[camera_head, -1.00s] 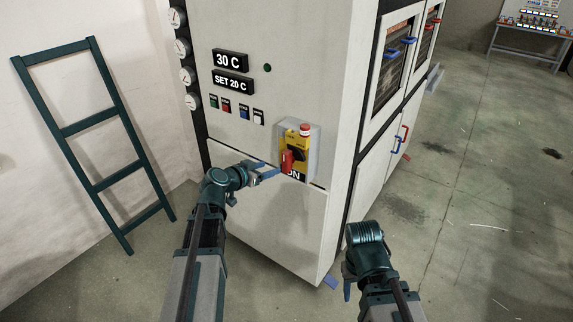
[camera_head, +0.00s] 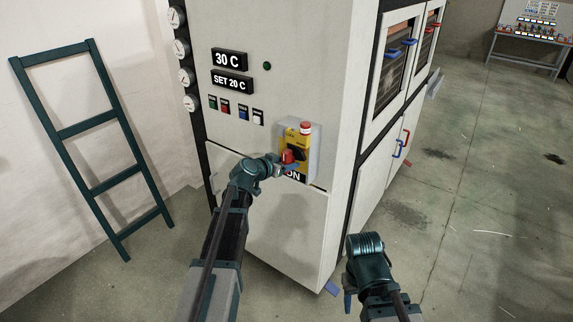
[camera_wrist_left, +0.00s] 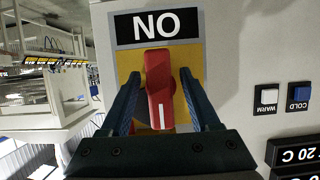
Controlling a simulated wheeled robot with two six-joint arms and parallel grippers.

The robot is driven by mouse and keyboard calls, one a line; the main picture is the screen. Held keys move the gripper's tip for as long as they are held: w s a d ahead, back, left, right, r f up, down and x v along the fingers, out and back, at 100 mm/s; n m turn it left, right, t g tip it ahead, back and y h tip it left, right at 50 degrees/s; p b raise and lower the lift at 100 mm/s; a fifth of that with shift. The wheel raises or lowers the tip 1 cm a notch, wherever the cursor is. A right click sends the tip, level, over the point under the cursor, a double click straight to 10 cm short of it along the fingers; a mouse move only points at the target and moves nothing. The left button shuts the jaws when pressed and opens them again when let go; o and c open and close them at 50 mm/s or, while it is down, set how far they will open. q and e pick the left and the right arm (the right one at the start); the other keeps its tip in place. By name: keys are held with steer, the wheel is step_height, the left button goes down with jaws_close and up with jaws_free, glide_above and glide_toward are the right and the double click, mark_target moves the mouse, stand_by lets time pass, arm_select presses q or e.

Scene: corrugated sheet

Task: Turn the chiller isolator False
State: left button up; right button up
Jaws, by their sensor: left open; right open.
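The chiller isolator (camera_head: 303,138) is a grey box with a yellow face on the cabinet front. Its red handle (camera_head: 288,156) is partly hidden by my left gripper (camera_head: 287,165) in the head view. In the left wrist view the picture is upside down, and the red handle (camera_wrist_left: 158,90) stands between the two open fingers of my left gripper (camera_wrist_left: 160,75). A gap shows on each side of the handle. A black and white ON label (camera_wrist_left: 158,25) sits by the handle's end. My right gripper (camera_head: 348,298) hangs low at the right, away from the isolator.
The cabinet front (camera_head: 280,225) carries temperature displays (camera_head: 232,72) and several small switches (camera_head: 240,111). A red button (camera_head: 305,128) tops the isolator. A dark ladder (camera_head: 90,150) leans on the wall at the left.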

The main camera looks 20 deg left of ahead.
arm_select(q)
jaws_close()
